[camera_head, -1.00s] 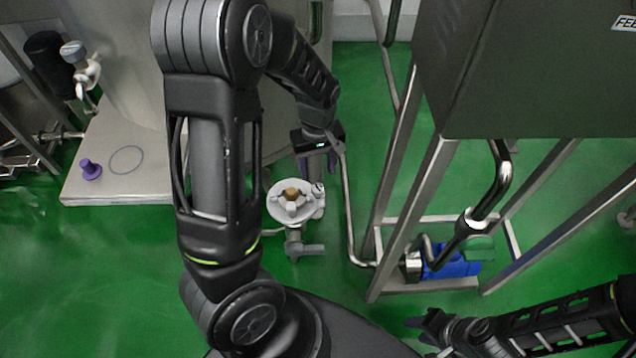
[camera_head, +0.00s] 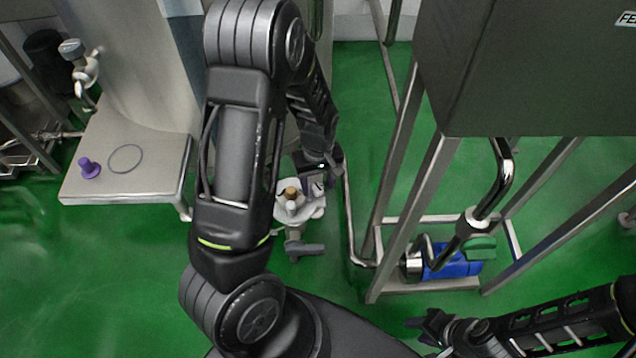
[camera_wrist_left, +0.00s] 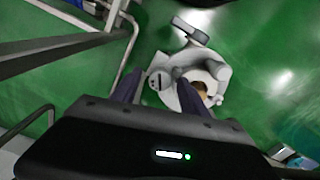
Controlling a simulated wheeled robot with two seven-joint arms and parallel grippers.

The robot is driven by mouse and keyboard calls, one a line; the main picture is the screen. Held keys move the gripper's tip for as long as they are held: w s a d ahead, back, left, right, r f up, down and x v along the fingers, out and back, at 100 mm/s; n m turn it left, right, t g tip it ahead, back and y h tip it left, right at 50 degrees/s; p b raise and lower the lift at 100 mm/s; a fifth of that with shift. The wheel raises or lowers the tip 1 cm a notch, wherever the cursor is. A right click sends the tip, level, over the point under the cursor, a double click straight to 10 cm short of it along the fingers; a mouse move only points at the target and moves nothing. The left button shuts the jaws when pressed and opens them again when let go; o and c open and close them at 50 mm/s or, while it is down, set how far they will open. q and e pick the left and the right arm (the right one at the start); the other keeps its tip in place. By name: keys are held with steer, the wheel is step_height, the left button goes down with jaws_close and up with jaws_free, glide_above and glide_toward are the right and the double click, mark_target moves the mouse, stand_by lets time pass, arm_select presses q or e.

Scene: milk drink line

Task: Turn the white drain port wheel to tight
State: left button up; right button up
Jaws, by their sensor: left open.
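The white drain port wheel (camera_head: 283,207) has a tan hub and sits on a pale valve body with a grey lever below it. My left gripper (camera_head: 318,187) is open at the wheel's right side and hides part of it. In the left wrist view, the wheel (camera_wrist_left: 210,77) is partly covered by the right-hand dark finger of my left gripper (camera_wrist_left: 160,88). The other finger is to the left, apart from the wheel. I cannot tell whether a finger touches the wheel. My right gripper (camera_head: 430,323) is at the lower right, away from the wheel; its opening is unclear.
A bent steel pipe (camera_head: 350,220) rises just right of the wheel. A metal frame with a blue pump (camera_head: 455,265) stands further right. A steel platform (camera_head: 135,185) with a purple plug (camera_head: 88,168) is at left. Green floor is clear in front.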

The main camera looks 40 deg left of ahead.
arm_select(q)
steer(key=shift+c, duration=0.2)
jaws_close()
stand_by(0.4)
